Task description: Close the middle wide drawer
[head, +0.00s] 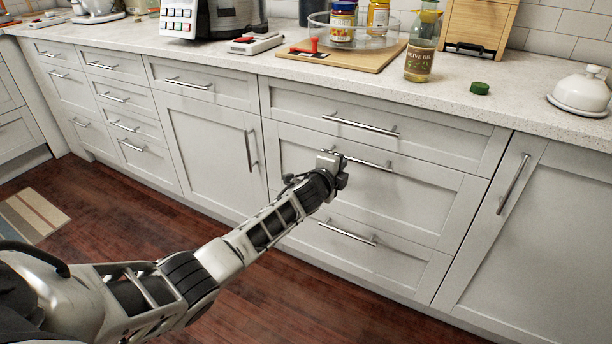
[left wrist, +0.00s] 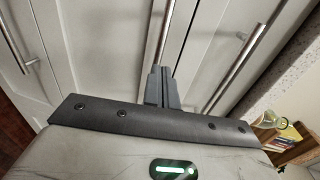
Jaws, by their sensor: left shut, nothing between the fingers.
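The middle wide drawer (head: 425,193) is a pale grey panel between the top wide drawer (head: 440,132) and the bottom wide drawer (head: 390,262). In the left wrist view, the left gripper's fingers (left wrist: 158,86) are together and empty, pointing at the drawer front beside or against the handle (left wrist: 164,35). I cannot tell whether they touch. My right gripper is not in view.
Cupboard doors flank the drawers. The wooden floor (head: 290,310) in front is clear.

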